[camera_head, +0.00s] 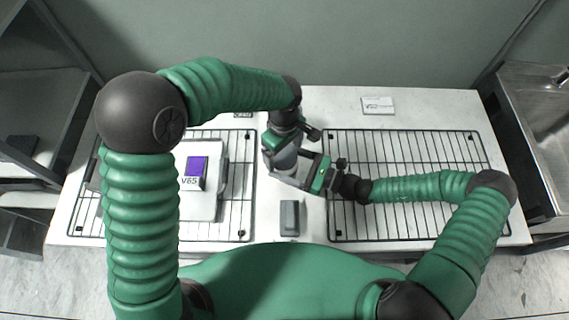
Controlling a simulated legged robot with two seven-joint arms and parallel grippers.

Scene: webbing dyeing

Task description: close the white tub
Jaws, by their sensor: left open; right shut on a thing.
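A pale grey-white, rounded container (286,160), which looks like the white tub, stands at the middle of the table between the two racks. My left gripper (283,146) reaches over it from behind and is open, with its fingers around or beside its upper part. My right gripper (306,175) comes in from the right and is shut on the tub, low on its near right side. The grippers cover much of the tub, so I cannot tell whether its lid is on.
A white box-like item (205,207) with a purple square and "V65" lies on the left wire rack (241,222). The right wire rack (420,150) is empty under my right arm. A grey block (289,218) lies at the front middle. A label card (377,105) stands at the back. A sink (540,110) is at right.

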